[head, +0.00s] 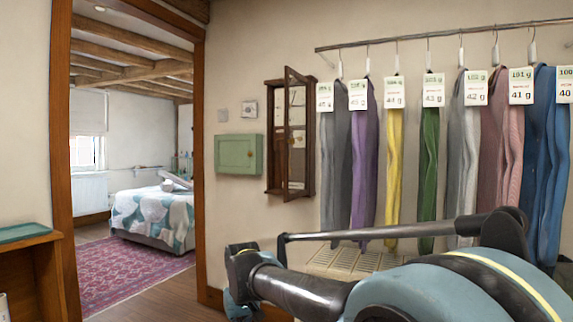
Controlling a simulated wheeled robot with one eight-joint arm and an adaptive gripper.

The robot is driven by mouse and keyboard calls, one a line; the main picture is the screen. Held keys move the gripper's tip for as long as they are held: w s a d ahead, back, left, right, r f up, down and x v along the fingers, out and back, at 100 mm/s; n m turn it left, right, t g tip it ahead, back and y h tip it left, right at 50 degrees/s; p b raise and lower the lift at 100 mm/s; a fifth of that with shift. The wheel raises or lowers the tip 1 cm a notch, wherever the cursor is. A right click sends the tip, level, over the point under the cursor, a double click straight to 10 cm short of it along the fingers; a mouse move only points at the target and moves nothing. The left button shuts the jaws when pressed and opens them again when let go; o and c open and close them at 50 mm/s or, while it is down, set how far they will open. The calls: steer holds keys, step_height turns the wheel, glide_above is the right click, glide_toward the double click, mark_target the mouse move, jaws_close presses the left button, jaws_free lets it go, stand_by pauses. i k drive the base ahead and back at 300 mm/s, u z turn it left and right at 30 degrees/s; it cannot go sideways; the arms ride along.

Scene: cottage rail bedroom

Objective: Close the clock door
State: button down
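The clock (270,137) is a dark brown wooden case fixed to the wall, left of the hanging garments. Its door (286,130), a narrow dark frame with panes, stands open. The door is swung out from the wall, its free edge on the left and its hinge side apparently on the right. Pale surfaces show inside and through the panes; the clock face cannot be made out. My arm crosses the lower right, below and apart from the clock. The fingers of my gripper are not visible.
Several tagged garments (363,155) hang from a wall rail (440,36) right of the clock. A green wall cabinet (238,154) is left of it. A doorway with a brown frame (196,190) opens to a bedroom. A wooden shelf (32,240) stands at lower left.

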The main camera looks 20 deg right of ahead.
mark_target(288, 70)
steer(key=i, duration=1)
